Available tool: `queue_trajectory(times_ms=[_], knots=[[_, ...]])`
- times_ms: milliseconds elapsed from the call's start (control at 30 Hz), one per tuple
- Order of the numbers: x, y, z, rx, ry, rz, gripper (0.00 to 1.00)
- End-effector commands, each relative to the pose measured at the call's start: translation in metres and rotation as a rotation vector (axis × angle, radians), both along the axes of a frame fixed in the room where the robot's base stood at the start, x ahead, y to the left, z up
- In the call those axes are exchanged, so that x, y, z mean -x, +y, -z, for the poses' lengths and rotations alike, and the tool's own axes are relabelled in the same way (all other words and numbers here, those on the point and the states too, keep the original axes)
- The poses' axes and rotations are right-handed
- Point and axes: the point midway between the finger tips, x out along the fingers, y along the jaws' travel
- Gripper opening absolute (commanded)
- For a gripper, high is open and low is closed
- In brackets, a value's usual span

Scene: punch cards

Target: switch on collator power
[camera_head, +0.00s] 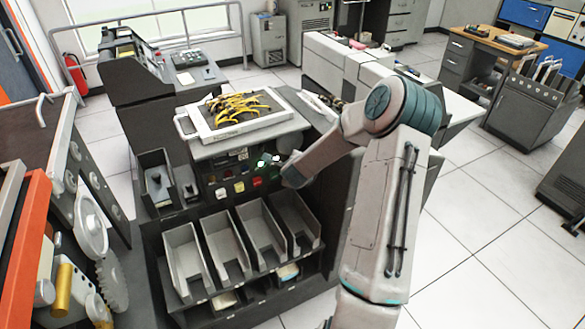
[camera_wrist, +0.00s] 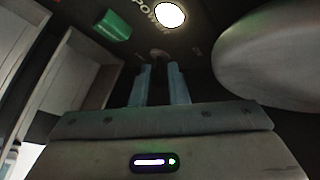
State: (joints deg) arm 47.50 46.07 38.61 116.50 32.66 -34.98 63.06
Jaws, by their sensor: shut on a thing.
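The collator (camera_head: 150,235) is the dark machine with a button panel (camera_head: 238,172) above several grey card bins. My gripper (camera_head: 266,170) is at the right part of this panel. In the wrist view its two bluish fingers (camera_wrist: 158,66) point at the panel and are close together. They are shut on a small brownish power switch (camera_wrist: 158,54) at their tips, mostly hidden by them. A "POWER" label (camera_wrist: 150,12) is just beyond it, partly cut off. A round lamp (camera_wrist: 171,14) beside the label glows bright white. A green button (camera_wrist: 113,25) is to the left.
A white tray (camera_head: 215,134) with tangled yellow cables sits on top of the collator. The bins (camera_head: 185,262) jut out below the panel. A large rounded grey form (camera_wrist: 270,50) is close to the right of my fingers. Open floor (camera_head: 470,215) is to the right.

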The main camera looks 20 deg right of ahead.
Motion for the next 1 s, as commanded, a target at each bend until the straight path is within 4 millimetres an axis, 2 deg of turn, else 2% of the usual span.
queue_trajectory(times_ms=[100, 133, 200, 633, 1000], knots=[[0.0, 0.0, -0.001, 0.001, -0.002, 0.001, 0.0], [0.0, 0.0, -0.001, 0.001, -0.002, 0.001, 0.17], [0.0, 0.0, -0.001, 0.001, -0.002, 0.001, 0.33], [0.005, 0.002, -0.005, 0.001, -0.003, 0.0, 0.33], [0.041, 0.015, -0.035, 0.004, -0.003, 0.0, 0.33]])
